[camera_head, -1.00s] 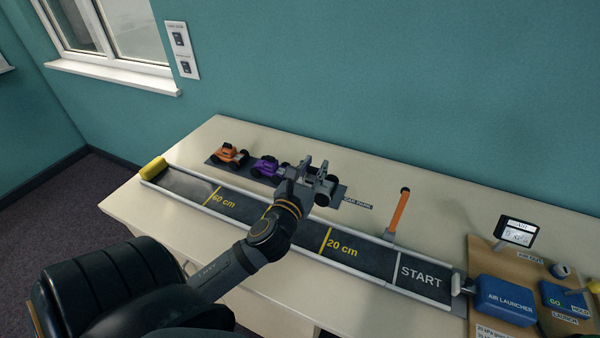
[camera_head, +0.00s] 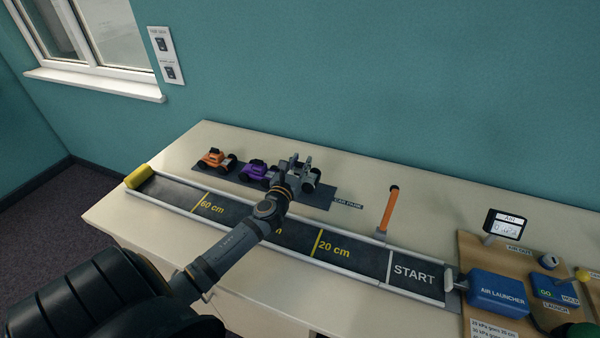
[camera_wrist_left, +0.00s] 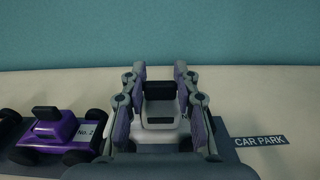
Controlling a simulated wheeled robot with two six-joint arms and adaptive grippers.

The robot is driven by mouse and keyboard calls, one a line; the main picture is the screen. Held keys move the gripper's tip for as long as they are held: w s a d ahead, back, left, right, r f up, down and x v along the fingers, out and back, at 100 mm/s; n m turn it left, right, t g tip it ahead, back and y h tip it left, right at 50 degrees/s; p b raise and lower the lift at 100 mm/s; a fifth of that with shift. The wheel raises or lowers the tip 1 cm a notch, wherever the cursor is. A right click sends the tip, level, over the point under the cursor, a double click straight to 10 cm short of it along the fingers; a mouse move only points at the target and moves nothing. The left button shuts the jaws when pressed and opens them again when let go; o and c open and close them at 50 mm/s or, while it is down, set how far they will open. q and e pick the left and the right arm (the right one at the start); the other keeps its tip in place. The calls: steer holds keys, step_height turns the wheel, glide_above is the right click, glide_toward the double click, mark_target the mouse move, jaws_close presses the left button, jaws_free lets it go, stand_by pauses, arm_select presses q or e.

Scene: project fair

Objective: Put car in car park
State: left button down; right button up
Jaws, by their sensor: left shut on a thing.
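My left gripper (camera_head: 293,173) is over the dark car park mat (camera_head: 318,200), shut on a light grey or white car. In the left wrist view this car (camera_wrist_left: 159,118), with a dark seat, sits between the two fingers (camera_wrist_left: 160,100). In the head view the gripper mostly hides it, and only dark wheels show beside the fingers. The car is at or just above the mat; I cannot tell if its wheels touch. A purple car (camera_head: 257,172) stands on the mat just left of it, and also shows in the left wrist view (camera_wrist_left: 58,135). My right gripper is not in view.
An orange car (camera_head: 216,160) stands at the mat's left end. The "CAR PARK" label (camera_head: 348,205) lies right of the mat. In front runs the railed track (camera_head: 350,257), with an orange post (camera_head: 390,207) beside it. The blue air launcher (camera_head: 497,289) is at right.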

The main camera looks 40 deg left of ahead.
mark_target(300, 170)
arm_select(q)
step_height(300, 170, down, 3)
steer(key=shift+w+a+f+b, duration=0.1)
steer(key=shift+a+b, duration=0.05)
steer(key=shift+b, duration=0.65)
steer(key=shift+f, duration=0.2)
